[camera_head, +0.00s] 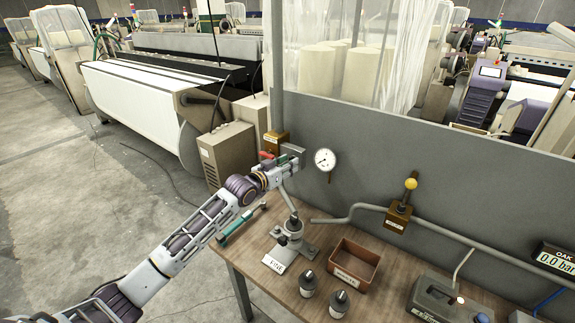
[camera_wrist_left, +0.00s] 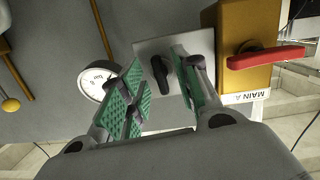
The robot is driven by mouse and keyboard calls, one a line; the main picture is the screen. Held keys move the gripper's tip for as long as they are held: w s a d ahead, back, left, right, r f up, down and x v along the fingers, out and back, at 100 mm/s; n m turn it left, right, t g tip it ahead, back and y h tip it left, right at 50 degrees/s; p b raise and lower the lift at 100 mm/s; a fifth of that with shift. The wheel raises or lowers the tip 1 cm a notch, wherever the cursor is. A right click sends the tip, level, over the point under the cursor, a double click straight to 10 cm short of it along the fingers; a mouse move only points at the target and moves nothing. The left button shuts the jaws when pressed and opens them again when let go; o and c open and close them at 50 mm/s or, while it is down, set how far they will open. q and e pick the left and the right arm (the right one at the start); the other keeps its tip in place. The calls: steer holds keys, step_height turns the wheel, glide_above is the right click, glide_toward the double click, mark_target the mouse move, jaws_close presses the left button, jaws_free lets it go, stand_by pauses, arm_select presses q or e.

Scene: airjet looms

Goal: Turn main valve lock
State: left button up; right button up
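The main valve box (camera_head: 277,138) is ochre with a red lever, mounted on the grey panel; in the left wrist view the box (camera_wrist_left: 250,20) carries a "MAIN A" label, and its red lever (camera_wrist_left: 266,57) points to the right. Beside it is a light grey plate (camera_wrist_left: 146,48) with a black elongated knob (camera_wrist_left: 160,75), standing roughly upright in that picture. My left gripper (camera_head: 288,160) is at this plate. In the wrist view its green-padded fingers (camera_wrist_left: 157,65) are apart, with the knob showing between them; I cannot tell whether they touch it. My right gripper is not in view.
A round gauge (camera_head: 324,159) hangs right of my left gripper. Below, a wooden table (camera_head: 318,257) holds a press-like stand (camera_head: 291,238), a brown tray (camera_head: 373,255), and a teal-handled tool (camera_head: 238,227). A yellow-knobbed valve (camera_head: 399,210) sits on the pipe further right.

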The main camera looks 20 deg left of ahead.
arm_select(q)
steer(key=shift+s, duration=0.15)
steer(key=p+v, duration=0.1)
steer(key=v, duration=0.1)
steer(key=p+v, duration=0.2)
steer(key=v, duration=0.1)
steer(key=shift+s+a+f, duration=0.15)
steer(key=shift+s+f, duration=0.15)
steer(key=shift+s, duration=0.1)
stand_by(0.4)
steer(key=shift+s, duration=0.15)
steer(key=v, duration=1.1)
steer(key=shift+s+a, duration=0.2)
steer(key=shift+s, duration=0.1)
stand_by(0.7)
